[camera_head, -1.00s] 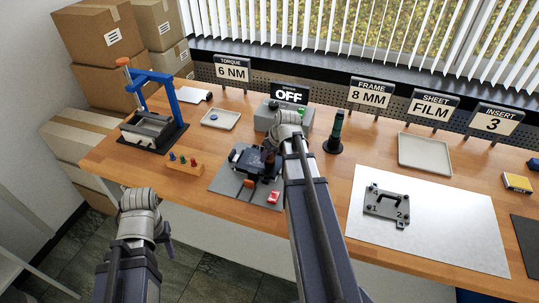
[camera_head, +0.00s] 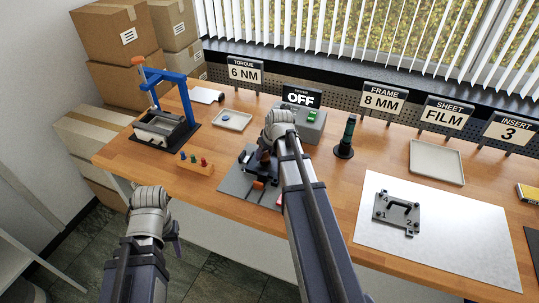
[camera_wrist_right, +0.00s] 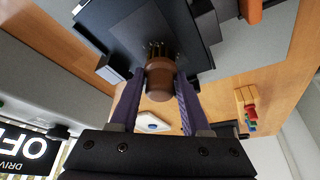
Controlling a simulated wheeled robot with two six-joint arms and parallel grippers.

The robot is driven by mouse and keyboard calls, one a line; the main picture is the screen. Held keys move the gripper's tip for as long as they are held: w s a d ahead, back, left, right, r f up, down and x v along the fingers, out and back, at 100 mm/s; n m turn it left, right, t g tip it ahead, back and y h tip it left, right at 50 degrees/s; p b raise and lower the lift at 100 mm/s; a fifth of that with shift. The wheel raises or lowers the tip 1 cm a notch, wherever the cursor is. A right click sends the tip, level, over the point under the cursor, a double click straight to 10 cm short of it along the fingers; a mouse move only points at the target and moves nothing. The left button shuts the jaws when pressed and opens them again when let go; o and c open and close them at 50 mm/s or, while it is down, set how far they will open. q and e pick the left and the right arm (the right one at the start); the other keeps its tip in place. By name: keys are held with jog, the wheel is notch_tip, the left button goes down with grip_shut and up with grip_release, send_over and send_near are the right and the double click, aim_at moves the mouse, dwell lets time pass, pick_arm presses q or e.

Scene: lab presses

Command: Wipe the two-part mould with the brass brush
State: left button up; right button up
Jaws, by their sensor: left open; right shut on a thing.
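The brass brush has a brown handle (camera_wrist_right: 160,80) and short brass bristles. My right gripper (camera_wrist_right: 158,88) is shut on the handle, with a purple finger on each side; in the head view the gripper (camera_head: 266,160) is mostly hidden behind its own wrist. The dark two-part mould (camera_wrist_right: 140,35) is just beyond the bristles in the right wrist view; whether they touch cannot be told. In the head view the mould (camera_head: 246,157) stands on a grey mat (camera_head: 236,184), partly covered by my right arm. My left gripper (camera_head: 174,243) is open and empty, off the bench's front edge.
A wooden rack of coloured pegs (camera_head: 196,164) stands left of the mat. A blue-framed press (camera_head: 165,115) is further left. A grey OFF control box (camera_head: 308,124) and a dark green cylinder on a stand (camera_head: 346,138) are behind.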

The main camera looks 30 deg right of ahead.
jog(key=shift+w+a, duration=0.65)
jog(key=shift+w, duration=0.15)
jog(key=shift+r, duration=0.15)
notch_tip(320, 180, up, 6)
jog(key=p, duration=0.6)
notch_tip(320, 180, up, 3)
jog(key=p, duration=0.3)
